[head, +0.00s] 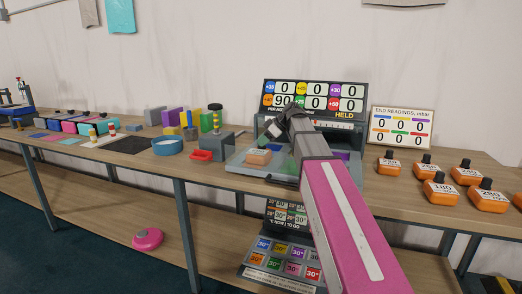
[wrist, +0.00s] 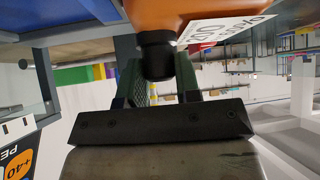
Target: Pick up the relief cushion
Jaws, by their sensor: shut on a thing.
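An orange cushion (wrist: 190,12) with a white label and a black knob (wrist: 156,55) shows in the wrist view. My gripper (wrist: 157,78) is shut on the knob, one finger on each side.
Several similar orange cushions (head: 440,190) with black knobs stand on the table at right. A scoreboard (head: 314,97) stands behind the station. A pink round thing (head: 148,238) lies on the lower shelf.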

